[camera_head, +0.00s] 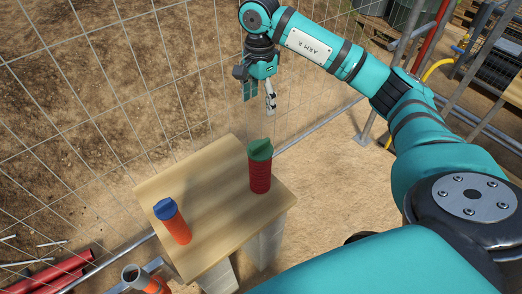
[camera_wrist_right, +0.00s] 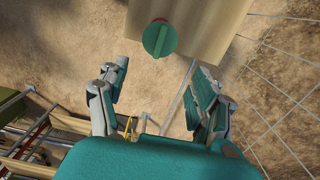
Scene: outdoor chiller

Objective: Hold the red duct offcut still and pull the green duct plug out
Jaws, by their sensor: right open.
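The red duct offcut (camera_head: 260,178) stands upright on a wooden table. The green duct plug (camera_head: 260,149) sits in its top end. In the right wrist view the plug (camera_wrist_right: 159,40) is seen from above with a raised bar across it, and a little of the red offcut (camera_wrist_right: 160,20) shows at its edge. My right gripper (camera_head: 258,97) is open and empty, above and beyond the plug in the head view, apart from it. In the wrist view its fingers (camera_wrist_right: 160,88) are spread wide, with the plug ahead of them. My left gripper is not in view.
A wire mesh fence (camera_head: 110,100) runs behind the table. Red pipes (camera_head: 55,272) lie on the ground at lower left. The tabletop between the two tubes is clear.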

